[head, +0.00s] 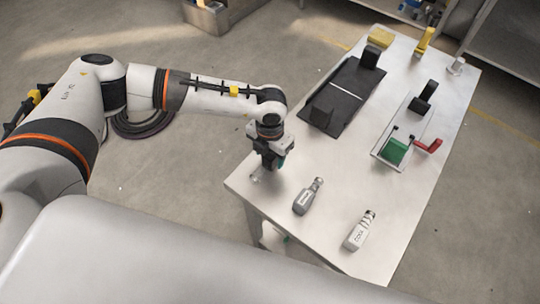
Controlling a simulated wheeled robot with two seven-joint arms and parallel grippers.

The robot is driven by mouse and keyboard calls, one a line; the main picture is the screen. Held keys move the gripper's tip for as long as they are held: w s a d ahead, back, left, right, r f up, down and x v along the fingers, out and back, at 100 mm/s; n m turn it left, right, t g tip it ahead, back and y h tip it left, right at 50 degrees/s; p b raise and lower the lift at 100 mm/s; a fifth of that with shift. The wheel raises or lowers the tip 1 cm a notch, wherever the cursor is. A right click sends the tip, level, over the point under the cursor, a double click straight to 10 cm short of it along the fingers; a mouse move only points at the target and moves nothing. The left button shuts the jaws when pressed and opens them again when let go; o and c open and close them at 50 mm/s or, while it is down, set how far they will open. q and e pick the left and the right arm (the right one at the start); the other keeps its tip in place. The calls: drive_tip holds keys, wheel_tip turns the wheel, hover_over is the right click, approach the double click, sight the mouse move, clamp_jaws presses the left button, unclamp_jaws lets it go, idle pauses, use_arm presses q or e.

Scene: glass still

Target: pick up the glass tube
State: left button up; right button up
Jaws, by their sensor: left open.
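My left gripper (272,164) points down over the near left corner of the white table (405,190). It is open. A small, clear, glassy shape (257,174) shows at the gripper's lower left, by the table edge. It may be the glass tube, but it is too small and faint to tell. I cannot tell whether the gripper touches it. My right gripper is not in view.
Two grey bottle-shaped tools (307,197) (358,231) lie right of the gripper. Beyond are a black tray (345,100) with upright black blocks, a fixture with a green block (395,151) and a red handle (429,146), and a yellow block (380,37).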

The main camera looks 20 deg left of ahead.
use_arm(q)
drive_tip(key=shift+f, duration=0.35)
clamp_jaws()
drive_tip(key=shift+r, duration=0.15)
